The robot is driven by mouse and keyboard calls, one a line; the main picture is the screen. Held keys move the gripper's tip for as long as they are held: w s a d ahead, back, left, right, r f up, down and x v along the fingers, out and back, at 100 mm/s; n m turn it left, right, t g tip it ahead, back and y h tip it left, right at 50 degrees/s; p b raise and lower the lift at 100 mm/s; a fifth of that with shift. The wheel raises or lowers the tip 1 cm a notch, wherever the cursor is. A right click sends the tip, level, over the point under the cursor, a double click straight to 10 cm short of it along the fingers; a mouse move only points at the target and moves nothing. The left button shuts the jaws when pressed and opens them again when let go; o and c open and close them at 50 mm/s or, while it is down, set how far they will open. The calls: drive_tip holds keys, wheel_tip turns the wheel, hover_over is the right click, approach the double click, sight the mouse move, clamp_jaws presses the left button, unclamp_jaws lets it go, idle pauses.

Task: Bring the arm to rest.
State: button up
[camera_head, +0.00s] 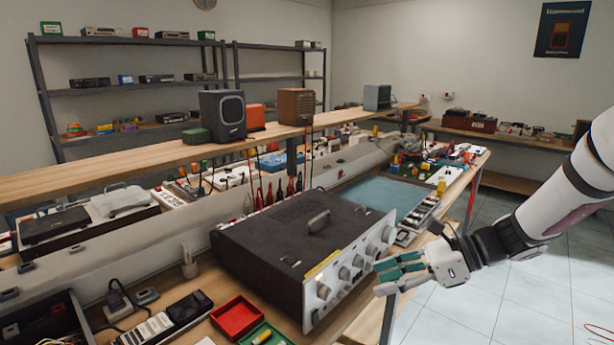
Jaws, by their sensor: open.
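My gripper (386,277) is at the lower right, at the end of my white and black arm that comes in from the right edge. Its fingers, with teal pads, point left and stand apart, with nothing between them. The fingertips are close to the knobbed front panel of a large dark hifi unit (285,235) on the bench. I cannot tell whether they touch the panel. My wrist is over the bench's right edge and the tiled floor.
The wooden bench (372,325) is crowded: a red tray (237,317), a green tray (262,338) and a blue mat (382,197). A raised shelf (160,154) holds speakers (223,116). The tiled floor (510,300) right of the bench looks mostly clear, with a red cable at the far right.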

drive_tip(key=s+a+r+n+g+h+p, duration=0.1)
drive_tip(key=s+r+n+h, duration=0.25)
drive_tip(key=s+n, duration=0.35)
drive_tip(key=s+a+r+n+g+h+p, duration=0.1)
drive_tip(key=s+r+n+h, duration=0.3)
drive_tip(key=s, duration=0.5)
drive_tip(key=s+d+r+n+t+h+p, duration=0.1)
drive_tip(key=s+d+r+n+h, duration=0.1)
drive_tip(key=s+n, duration=0.3)
drive_tip(key=s+d+r+n+t+h+p, duration=0.1)
drive_tip(key=s+d+r+n+t+h, duration=0.1)
drive_tip(key=s+n, duration=0.4)
wheel_tip(320, 180, up, 2)
drive_tip(key=shift+s+d+t, duration=0.3)
drive_tip(key=shift+d, duration=0.45)
drive_tip(key=shift+w+h, duration=0.1)
drive_tip(key=shift+h, duration=0.15)
drive_tip(key=shift+c, duration=0.8)
